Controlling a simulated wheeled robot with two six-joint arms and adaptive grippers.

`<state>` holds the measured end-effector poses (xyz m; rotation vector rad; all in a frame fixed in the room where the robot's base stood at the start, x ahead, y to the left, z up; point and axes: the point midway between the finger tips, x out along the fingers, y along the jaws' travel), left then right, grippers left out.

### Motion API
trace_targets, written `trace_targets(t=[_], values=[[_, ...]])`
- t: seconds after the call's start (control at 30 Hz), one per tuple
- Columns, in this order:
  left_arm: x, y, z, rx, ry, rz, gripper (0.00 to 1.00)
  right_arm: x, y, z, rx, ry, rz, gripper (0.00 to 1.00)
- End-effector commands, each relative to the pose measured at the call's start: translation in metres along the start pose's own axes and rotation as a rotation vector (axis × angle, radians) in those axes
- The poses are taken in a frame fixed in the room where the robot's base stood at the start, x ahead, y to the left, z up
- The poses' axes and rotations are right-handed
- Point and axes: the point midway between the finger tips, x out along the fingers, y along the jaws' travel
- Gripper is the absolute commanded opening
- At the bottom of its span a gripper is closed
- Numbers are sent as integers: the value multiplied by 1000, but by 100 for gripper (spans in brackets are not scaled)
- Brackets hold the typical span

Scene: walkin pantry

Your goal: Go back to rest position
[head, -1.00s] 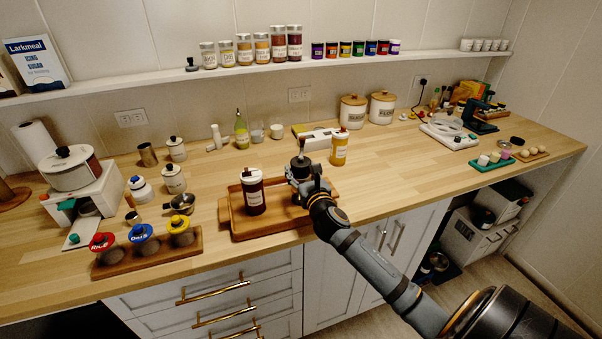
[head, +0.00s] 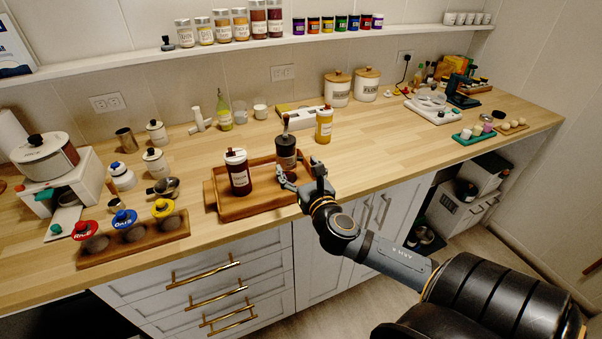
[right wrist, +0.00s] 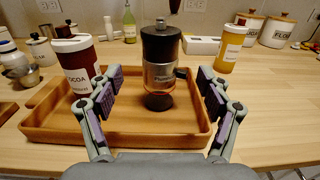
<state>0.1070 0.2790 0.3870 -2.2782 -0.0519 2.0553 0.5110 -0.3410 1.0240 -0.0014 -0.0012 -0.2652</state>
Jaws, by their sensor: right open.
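My right gripper (head: 301,178) is open and empty at the front right of a wooden tray (head: 250,208). A dark pepper grinder (head: 286,152) stands upright on the tray. In the right wrist view the grinder (right wrist: 160,68) stands beyond the two spread fingers, and neither finger touches it. A dark red cocoa jar with a white lid (head: 238,174) stands upright on the tray, left of the grinder. My left gripper is not in view.
A yellow jar (head: 324,124) stands behind the tray on the wooden counter (head: 385,158). Left of the tray, a wooden holder (head: 130,245) carries lidded cups. White canisters (head: 337,90) stand at the back. The counter right of the tray is clear.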

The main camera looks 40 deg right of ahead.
Motion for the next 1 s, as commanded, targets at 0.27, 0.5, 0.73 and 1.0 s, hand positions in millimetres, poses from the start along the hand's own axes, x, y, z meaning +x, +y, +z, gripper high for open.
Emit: trace_targets(t=[0.27,0.5,0.73,1.0], values=[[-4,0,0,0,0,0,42,-24,0,0,0,1,-1,78],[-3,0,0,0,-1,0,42,-24,0,0,1,0,-2,78],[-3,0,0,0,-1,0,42,-24,0,0,2,0,-2,78],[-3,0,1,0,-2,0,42,-55,-31,-70,802,204,-327,78]])
